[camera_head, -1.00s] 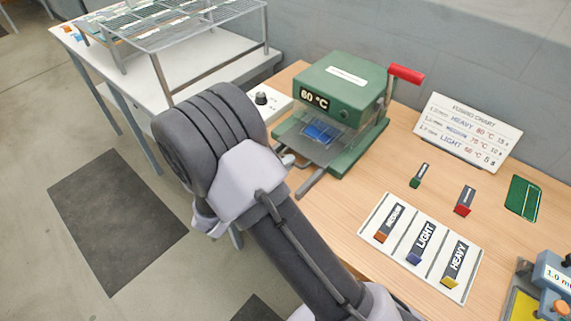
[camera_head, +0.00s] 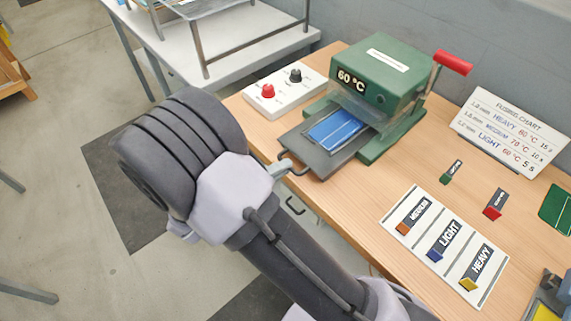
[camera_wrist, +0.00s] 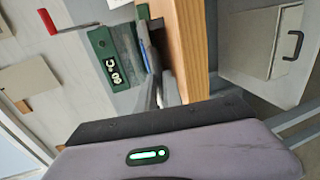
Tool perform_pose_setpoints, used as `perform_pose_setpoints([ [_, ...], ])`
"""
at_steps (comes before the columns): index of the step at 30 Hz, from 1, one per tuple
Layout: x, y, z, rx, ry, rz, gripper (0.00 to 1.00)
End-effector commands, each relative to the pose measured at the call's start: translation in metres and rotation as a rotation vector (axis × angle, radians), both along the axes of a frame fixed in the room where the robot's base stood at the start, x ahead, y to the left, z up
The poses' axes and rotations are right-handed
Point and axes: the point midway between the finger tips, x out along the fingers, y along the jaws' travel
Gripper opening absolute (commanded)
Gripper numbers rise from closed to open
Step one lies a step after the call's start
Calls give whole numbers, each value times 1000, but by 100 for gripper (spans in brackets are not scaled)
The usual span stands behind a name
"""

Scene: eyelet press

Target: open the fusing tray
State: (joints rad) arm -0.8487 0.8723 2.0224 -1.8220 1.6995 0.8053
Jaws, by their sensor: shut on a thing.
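The green fusing press (camera_head: 385,75) stands at the back of the wooden table, its display reading 60 °C. Its grey fusing tray (camera_head: 315,158) sticks out of the front toward my arm, with a blue piece (camera_head: 335,129) lying on it. My gripper (camera_head: 283,168) is at the tray's front edge, shut on the tray handle (camera_head: 300,172); the arm partly hides the grip. In the wrist view the press (camera_wrist: 112,62) appears sideways, with the gripper fingers (camera_wrist: 168,90) close to the table edge.
A control box (camera_head: 285,86) with a red and a black knob sits left of the press. A card (camera_head: 443,248) with labelled pieces lies at front right, and a fusing chart (camera_head: 510,130) stands behind. The floor before the table is open.

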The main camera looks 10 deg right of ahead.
Motion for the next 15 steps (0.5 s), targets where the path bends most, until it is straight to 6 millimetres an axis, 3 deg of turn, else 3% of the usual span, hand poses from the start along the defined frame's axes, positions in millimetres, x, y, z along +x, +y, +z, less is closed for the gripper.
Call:
perform_pose_setpoints([
  [2,0,0,0,0,0,0,0],
  [3,0,0,0,0,0,0,13],
  [6,0,0,0,0,0,0,32],
  [15,0,0,0,0,0,0,33],
])
